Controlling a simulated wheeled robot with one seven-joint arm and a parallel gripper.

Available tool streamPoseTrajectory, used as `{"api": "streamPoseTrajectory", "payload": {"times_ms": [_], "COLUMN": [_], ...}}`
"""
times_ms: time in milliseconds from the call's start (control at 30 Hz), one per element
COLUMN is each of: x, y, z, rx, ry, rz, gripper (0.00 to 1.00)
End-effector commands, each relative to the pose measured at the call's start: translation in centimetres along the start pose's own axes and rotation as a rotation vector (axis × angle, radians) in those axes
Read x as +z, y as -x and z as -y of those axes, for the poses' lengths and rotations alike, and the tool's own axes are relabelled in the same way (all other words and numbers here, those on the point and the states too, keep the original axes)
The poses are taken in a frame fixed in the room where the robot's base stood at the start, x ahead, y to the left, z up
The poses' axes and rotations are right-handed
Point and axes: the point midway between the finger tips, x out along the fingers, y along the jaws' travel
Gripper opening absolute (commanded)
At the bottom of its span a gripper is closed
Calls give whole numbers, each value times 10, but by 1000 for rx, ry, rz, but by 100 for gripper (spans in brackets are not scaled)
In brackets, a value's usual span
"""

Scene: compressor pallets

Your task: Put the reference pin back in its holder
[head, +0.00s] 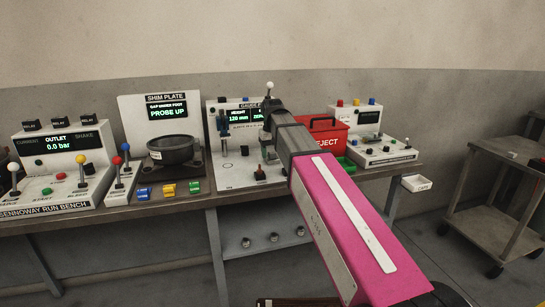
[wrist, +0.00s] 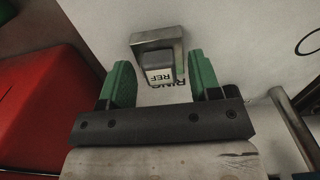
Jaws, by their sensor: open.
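The reference pin (wrist: 159,64) shows in the wrist view as a dark grey block with a white label reading REF. It sits at a metal bracket (wrist: 157,38), which looks like its holder; how deep it is seated I cannot tell. My gripper (wrist: 162,76) is open, with one green finger on each side of the pin and a visible gap at both. In the head view my gripper (head: 267,152) is at the gauge station (head: 236,165), largely hidden by my arm, and the pin cannot be made out there.
A red REJECT bin (head: 324,133) stands right of the gauge station; its red side (wrist: 38,110) is close to my gripper in the wrist view. A metal post (wrist: 296,125) stands on the other side. The shim plate station (head: 160,110) is to the left on the bench.

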Motion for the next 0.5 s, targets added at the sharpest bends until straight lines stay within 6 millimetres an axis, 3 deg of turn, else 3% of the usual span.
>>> {"api": "streamPoseTrajectory", "payload": {"times_ms": [267,300,467,500], "x": [0,0,0,0], "y": [0,0,0,0], "z": [0,0,0,0], "rx": [0,0,0,0], "ry": [0,0,0,0], "rz": [0,0,0,0], "gripper": [57,51,0,0]}}
